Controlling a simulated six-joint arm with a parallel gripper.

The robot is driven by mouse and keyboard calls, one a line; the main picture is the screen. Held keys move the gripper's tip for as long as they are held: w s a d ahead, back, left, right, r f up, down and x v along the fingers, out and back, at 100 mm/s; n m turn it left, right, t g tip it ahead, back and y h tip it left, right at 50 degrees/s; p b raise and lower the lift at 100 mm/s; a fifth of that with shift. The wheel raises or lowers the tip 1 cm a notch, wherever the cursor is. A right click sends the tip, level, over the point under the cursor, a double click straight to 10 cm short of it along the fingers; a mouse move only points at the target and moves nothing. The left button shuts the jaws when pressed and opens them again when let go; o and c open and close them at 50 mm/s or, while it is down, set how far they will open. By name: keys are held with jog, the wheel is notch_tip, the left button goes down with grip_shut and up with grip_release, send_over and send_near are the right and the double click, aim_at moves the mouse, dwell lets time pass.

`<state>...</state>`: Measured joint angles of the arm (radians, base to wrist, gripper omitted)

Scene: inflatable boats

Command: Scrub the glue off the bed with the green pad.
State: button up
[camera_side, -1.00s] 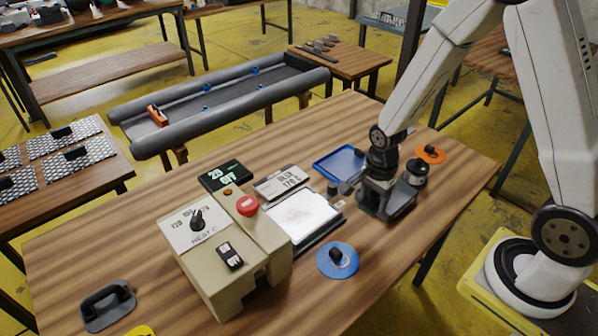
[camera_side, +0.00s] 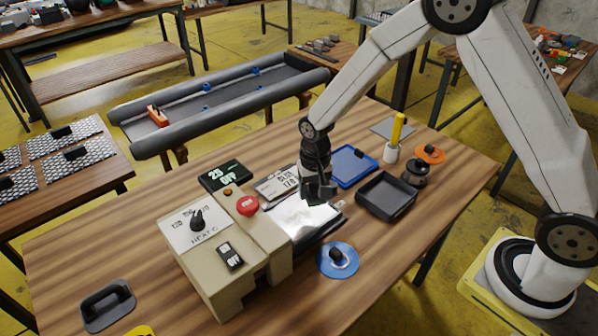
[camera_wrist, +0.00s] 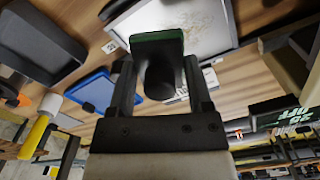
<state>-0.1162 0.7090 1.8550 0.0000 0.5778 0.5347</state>
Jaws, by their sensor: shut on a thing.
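The bed (camera_side: 298,216) is a bright, pale square plate beside the beige control box in the side view. In the wrist view the bed (camera_wrist: 213,22) shows brownish flecks of glue on its surface. My gripper (camera_side: 318,192) is over the bed's far right part, pointing down. In the wrist view my gripper (camera_wrist: 157,68) is shut on the dark handle of the green pad (camera_wrist: 160,36), with the pad's green edge facing the bed. Whether the pad touches the bed cannot be told. My gripper hides part of the bed.
The control box (camera_side: 228,262) with a red button stands left of the bed. A blue disc (camera_side: 338,261) lies in front.

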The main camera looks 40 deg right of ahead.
jog(key=w+a+n, duration=0.1)
jog(key=a+n, duration=0.1)
jog(key=w+a+n, duration=0.2)
jog(key=shift+a+r+n, duration=0.1)
jog(key=shift+n, duration=0.3)
